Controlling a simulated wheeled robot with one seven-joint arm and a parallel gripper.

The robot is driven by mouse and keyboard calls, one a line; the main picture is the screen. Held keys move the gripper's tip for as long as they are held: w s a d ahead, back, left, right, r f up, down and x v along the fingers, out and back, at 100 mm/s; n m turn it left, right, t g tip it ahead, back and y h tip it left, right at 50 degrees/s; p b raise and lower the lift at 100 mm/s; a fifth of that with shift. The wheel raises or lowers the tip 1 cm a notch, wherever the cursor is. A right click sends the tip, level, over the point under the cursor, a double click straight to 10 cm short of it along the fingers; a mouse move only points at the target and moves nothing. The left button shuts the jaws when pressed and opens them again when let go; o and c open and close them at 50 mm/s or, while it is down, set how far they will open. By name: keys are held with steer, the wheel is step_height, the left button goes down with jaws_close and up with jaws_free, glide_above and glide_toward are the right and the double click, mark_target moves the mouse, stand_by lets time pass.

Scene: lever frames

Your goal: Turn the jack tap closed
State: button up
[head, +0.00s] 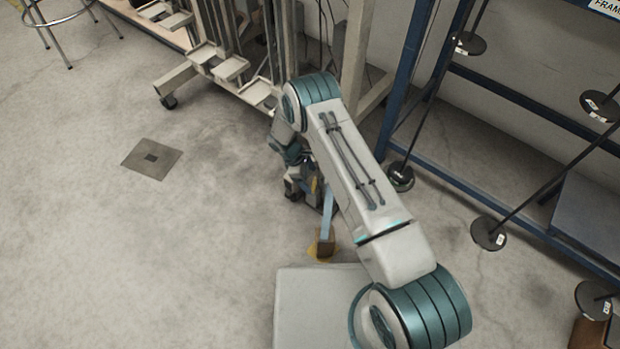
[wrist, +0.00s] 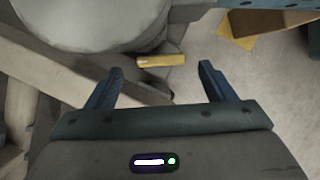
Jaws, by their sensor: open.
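My gripper (wrist: 161,67) is open, with its two blue fingers apart and nothing held between them. A short yellow bar (wrist: 161,60), which looks like the jack tap, shows between the fingertips in the wrist view. It sits beside a large grey rounded body (wrist: 80,22), and I cannot tell how far ahead of the fingertips it is. In the head view my gripper (head: 300,188) is low beside a blue post (head: 328,212), largely covered by my arm. The tap cannot be made out there.
The blue post stands on a brown block over a yellow patch (head: 313,250) on the floor. A beige wheeled frame (head: 230,68) stands behind my arm. A blue rack (head: 480,195) with black bars and discs is on the right. Open floor lies to the left.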

steer(key=p+v, duration=0.3)
steer(key=v, duration=0.8)
steer(key=shift+r, duration=0.2)
steer(key=shift+a, duration=0.1)
